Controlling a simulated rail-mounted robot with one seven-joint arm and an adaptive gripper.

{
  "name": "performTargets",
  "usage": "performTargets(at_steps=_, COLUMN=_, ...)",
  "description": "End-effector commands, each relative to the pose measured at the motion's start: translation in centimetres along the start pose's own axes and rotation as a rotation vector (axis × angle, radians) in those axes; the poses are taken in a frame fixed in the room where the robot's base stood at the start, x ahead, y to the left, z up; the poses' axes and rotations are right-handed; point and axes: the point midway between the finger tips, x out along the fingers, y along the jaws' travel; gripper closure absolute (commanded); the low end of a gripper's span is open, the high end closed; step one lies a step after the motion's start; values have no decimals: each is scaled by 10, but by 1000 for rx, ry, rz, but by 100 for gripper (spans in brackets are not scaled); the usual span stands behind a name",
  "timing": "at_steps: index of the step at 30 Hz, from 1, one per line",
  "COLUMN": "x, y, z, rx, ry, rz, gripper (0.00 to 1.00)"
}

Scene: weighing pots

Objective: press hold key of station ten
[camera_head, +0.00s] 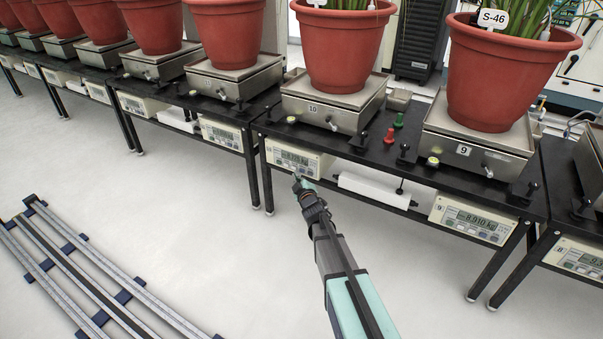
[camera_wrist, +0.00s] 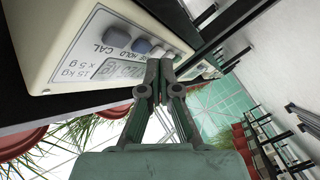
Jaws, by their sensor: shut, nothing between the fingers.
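The station ten indicator (camera_head: 297,160) is a cream box under the front edge of the bench, below the scale labelled 10 (camera_head: 312,107). In the wrist view its panel (camera_wrist: 60,40) shows close and turned, with a grey display (camera_wrist: 120,67) and a row of keys. The hold key (camera_wrist: 140,46) looks blue-grey, beside the word HOLD; a darker key (camera_wrist: 117,37) is beside CAL. My gripper (camera_head: 298,180) is shut and empty at the indicator's lower front. In the wrist view its fingertips (camera_wrist: 158,66) appear just beside the hold key, near a paler key; contact cannot be told.
A red pot (camera_head: 344,45) stands on scale ten. Station nine's indicator (camera_head: 472,219) is to the right, past a white box (camera_head: 374,190) under the bench. Red (camera_head: 389,136) and green knobs (camera_head: 398,121) stand on the bench top. The floor in front is clear around the rails (camera_head: 90,270).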

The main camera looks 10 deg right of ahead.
Motion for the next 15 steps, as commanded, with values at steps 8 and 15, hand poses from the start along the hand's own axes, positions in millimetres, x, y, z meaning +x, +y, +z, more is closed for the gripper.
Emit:
performTargets(at_steps=8, x=-6, y=-6, z=-2, rx=0, ry=0, rz=0, gripper=100)
performTargets(at_steps=15, x=-20, y=-16, z=-11, rx=0, ry=1, rz=1, gripper=100)
